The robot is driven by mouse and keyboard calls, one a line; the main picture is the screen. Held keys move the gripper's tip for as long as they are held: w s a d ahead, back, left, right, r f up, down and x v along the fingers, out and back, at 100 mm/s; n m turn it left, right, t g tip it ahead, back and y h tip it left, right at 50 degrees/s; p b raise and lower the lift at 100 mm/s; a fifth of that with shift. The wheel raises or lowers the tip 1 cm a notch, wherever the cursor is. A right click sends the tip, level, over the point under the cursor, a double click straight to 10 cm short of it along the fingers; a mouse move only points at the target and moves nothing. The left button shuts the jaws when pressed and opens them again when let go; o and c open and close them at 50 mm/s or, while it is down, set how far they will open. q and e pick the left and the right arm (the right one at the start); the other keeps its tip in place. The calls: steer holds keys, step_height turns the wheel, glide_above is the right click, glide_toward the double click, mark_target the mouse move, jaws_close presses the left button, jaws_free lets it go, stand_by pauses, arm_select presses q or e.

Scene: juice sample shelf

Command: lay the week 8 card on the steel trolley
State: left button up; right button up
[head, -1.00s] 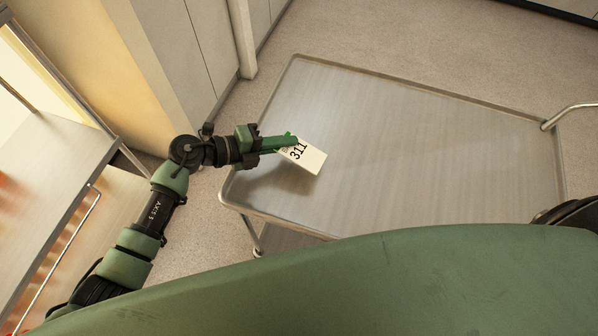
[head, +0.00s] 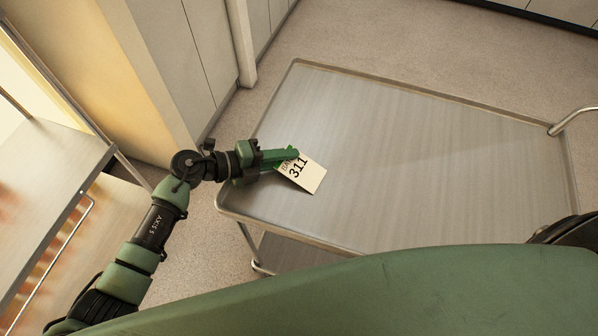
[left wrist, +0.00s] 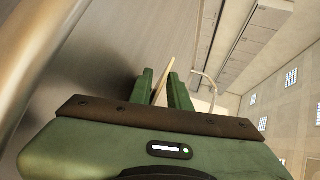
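A pale card (head: 308,180) printed with "311" and a partly hidden line above shows in the head view; I cannot read a week number on it. My left gripper (head: 290,156) is shut on the card's edge and holds it over the left part of the steel trolley's top (head: 420,160). In the left wrist view the card (left wrist: 163,78) shows edge-on between the two green fingers (left wrist: 162,88). Whether the card touches the trolley top is hard to tell. My right gripper is not in view.
The trolley top is bare apart from the card and has a raised rim. A handle (head: 574,115) rises at its right end. A metal shelf unit (head: 55,165) stands at the left, and cabinets (head: 185,50) stand behind my left arm.

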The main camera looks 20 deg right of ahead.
arm_select(q)
steer(key=p+v, duration=0.3)
steer(key=v, duration=0.3)
steer(key=shift+a+r, duration=0.1)
steer(key=shift+a, duration=0.1)
steer(key=shift+v, duration=0.85)
steer(key=shift+s, duration=0.1)
step_height(320, 180, up, 7)
steer(key=a+p, duration=0.2)
steer(key=p, duration=0.4)
steer(key=shift+a+p, duration=0.3)
steer(key=shift+a, duration=0.05)
